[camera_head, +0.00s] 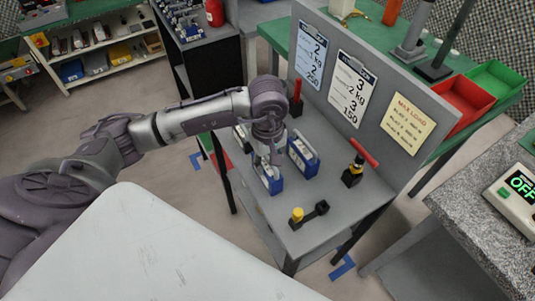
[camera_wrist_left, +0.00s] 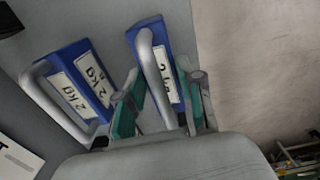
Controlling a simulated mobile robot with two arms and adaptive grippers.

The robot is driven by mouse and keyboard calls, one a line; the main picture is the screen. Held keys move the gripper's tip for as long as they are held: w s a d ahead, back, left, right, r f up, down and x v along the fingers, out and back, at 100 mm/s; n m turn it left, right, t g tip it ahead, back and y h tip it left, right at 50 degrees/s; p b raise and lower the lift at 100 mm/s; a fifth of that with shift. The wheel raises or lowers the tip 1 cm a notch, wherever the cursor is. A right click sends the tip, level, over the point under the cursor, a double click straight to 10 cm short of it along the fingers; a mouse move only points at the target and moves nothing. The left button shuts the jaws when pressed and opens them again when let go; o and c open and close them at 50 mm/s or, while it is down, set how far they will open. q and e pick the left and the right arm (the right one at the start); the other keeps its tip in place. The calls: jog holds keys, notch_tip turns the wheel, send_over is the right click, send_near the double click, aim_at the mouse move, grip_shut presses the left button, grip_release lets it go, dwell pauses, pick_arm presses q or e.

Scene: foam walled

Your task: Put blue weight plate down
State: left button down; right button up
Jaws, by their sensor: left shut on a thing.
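My left gripper (camera_head: 268,158) points down over the grey table and is shut on a blue weight plate (camera_head: 269,182) by its grey handle. In the left wrist view, the fingers (camera_wrist_left: 160,105) are on both sides of this blue plate (camera_wrist_left: 151,38). The plate is upright at the table's left edge; I cannot tell whether its base touches the top. A second blue plate (camera_head: 302,153), marked 2 kg, stands just right of it, apart from it, and shows in the left wrist view (camera_wrist_left: 88,68). My right gripper is not in view.
The grey table (camera_head: 330,225) also holds a black block with a red handle (camera_head: 353,171) and a black tool with a yellow knob (camera_head: 308,213). A grey panel with sign cards (camera_head: 352,88) rises along its back. The table's front middle has free room.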

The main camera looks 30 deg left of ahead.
pick_arm(q)
jog(key=shift+w+r, duration=0.1)
jog(key=shift+r, duration=0.05)
jog(key=c, duration=1.2)
grip_release()
jog(key=shift+f, duration=0.25)
jog(key=o, duration=0.5)
jog(key=shift+s+r, duration=0.1)
jog(key=shift+s, duration=0.1)
jog(key=shift+r, duration=0.1)
notch_tip(320, 180, up, 12)
jog(key=shift+f+b, duration=0.1)
jog(key=shift+b, duration=0.65)
